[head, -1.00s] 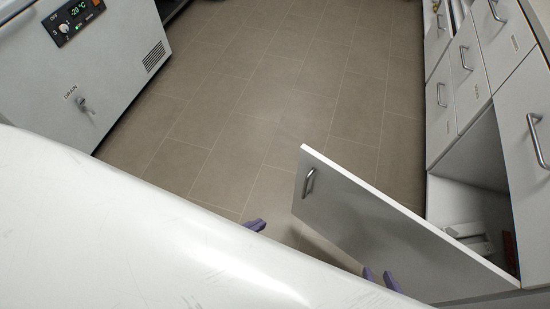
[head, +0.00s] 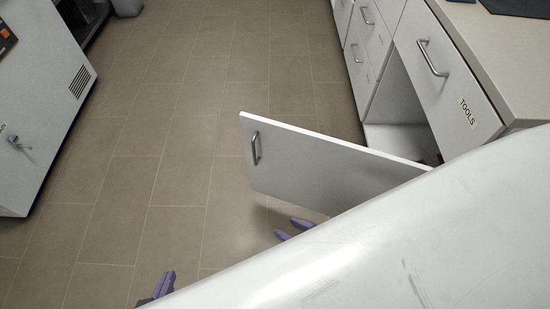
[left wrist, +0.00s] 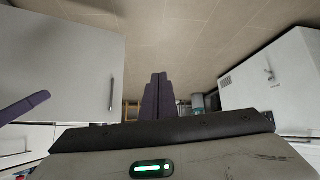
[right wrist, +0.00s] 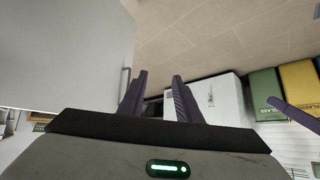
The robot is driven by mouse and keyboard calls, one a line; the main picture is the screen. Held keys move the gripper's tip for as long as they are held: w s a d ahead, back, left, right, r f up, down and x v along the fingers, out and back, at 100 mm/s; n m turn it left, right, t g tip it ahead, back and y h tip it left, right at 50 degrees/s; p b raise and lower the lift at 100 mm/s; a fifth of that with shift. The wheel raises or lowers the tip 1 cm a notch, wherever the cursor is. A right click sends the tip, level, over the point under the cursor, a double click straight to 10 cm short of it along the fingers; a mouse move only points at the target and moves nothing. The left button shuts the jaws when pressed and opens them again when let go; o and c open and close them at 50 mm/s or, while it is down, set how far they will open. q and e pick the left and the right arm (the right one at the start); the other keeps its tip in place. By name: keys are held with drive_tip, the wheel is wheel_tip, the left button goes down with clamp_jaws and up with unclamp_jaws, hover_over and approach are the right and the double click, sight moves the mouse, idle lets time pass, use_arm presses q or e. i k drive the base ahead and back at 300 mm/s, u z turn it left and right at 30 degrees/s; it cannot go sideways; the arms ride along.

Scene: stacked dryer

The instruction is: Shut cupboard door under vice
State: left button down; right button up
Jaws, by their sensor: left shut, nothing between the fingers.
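The cupboard door (head: 300,165) stands wide open, out over the floor, with a bar handle (head: 254,148) near its free edge. Its lower right part is hidden behind my white body. The open cupboard (head: 400,105) shows to its right. The door also fills the left of the left wrist view (left wrist: 65,60) and of the right wrist view (right wrist: 60,50). My left gripper (head: 165,284) is shut and empty, left of the door and apart from it. My right gripper (head: 293,228) is low by the door's lower edge; its fingers are apart and empty in the right wrist view (right wrist: 158,90). No vice is clearly visible.
A drawer labelled TOOLS (head: 445,75) and the worktop (head: 490,45) lie above the cupboard. More drawers (head: 365,40) run along the right. A white appliance (head: 40,110) stands at the left. The tiled floor (head: 190,130) between is clear.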

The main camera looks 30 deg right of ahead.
sight(328, 176)
drive_tip(key=k, duration=0.55)
drive_tip(key=z, duration=1.3)
drive_tip(key=i, duration=0.5)
